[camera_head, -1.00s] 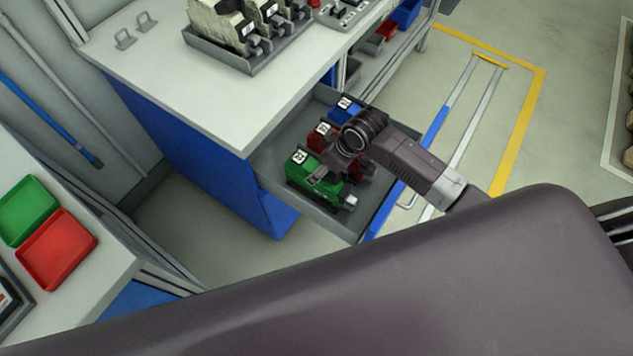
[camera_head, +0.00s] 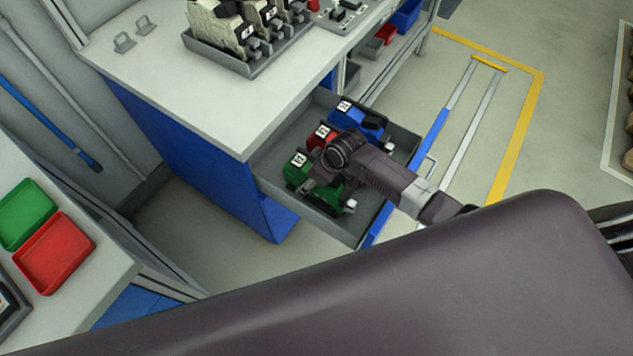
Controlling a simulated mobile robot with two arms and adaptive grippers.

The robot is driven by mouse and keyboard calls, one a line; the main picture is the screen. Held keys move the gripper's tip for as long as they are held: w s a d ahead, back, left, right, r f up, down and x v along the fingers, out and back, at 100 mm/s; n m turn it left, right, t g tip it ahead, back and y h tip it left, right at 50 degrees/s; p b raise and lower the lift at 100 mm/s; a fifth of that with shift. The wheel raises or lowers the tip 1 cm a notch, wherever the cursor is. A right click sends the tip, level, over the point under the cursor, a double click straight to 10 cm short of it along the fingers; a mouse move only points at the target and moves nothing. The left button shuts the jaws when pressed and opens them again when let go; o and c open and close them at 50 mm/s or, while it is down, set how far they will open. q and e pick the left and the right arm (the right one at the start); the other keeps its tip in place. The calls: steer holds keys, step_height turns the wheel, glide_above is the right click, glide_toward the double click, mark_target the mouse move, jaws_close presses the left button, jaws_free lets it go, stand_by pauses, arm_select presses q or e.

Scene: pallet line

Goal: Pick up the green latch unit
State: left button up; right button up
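The green latch unit (camera_head: 294,176) lies at the near left end of the open grey drawer (camera_head: 349,231), with a white label on its top. My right gripper (camera_head: 318,187) comes in from the right and is directly over the green latch unit, hiding its middle. Its fingers are small and partly hidden, so I cannot tell whether they are open or touch the unit. A red unit (camera_head: 317,137) sits beside the green one, partly covered by my wrist. A blue unit (camera_head: 366,122) lies at the drawer's far end. My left gripper is not in view.
The drawer juts out from a blue cabinet under a white worktop (camera_head: 200,85), which holds a grey tray of beige parts (camera_head: 222,50). A green tray (camera_head: 27,212) and a red tray (camera_head: 55,252) stand on a bench at left.

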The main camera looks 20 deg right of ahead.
steer(key=shift+c, duration=0.3)
steer(key=shift+r, duration=0.1)
steer(key=c, duration=1.5)
step_height(320, 180, up, 20)
steer(key=shift+p, duration=0.4)
